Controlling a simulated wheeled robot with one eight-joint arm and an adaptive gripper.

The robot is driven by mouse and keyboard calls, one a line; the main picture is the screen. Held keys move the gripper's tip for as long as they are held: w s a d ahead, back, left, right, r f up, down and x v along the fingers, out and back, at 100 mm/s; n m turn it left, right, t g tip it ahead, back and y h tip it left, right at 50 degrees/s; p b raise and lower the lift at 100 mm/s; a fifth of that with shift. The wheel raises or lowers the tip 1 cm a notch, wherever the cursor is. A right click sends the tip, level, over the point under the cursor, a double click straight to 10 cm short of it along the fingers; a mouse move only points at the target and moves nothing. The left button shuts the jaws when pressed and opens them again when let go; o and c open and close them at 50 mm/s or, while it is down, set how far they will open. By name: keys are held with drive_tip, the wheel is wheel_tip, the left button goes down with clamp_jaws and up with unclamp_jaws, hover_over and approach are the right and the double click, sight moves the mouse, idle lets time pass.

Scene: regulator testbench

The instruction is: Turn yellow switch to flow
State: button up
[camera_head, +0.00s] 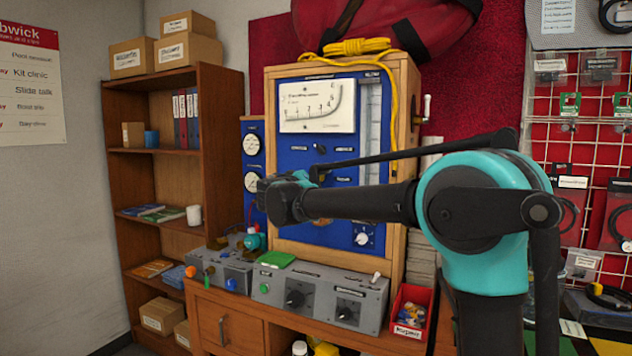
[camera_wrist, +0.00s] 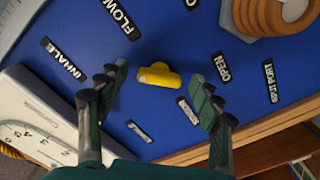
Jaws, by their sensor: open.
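The yellow switch (camera_wrist: 158,77) sits on a blue panel (camera_wrist: 230,65) in the wrist view, its long body lying roughly across the picture. A FLOW label (camera_wrist: 118,17) is above it and to the left; an OPEN label (camera_wrist: 222,67) is to its right. My gripper (camera_wrist: 160,88) is open, with one finger on each side of the switch and visible gaps between. I cannot tell how far the fingertips are from the panel. In the head view my arm reaches across the bench front, and I cannot make out the switch there.
The wooden-framed testbench (camera_head: 398,200) carries a dial gauge (camera_head: 317,105). Grey control boxes (camera_head: 318,295) with knobs stand on the desk below. A red bin (camera_head: 411,310) is at the right. In the wrist view, a coiled hose (camera_wrist: 275,16) and a white gauge housing (camera_wrist: 45,112) flank the switch area.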

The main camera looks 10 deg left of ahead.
drive_tip(key=v, duration=1.2)
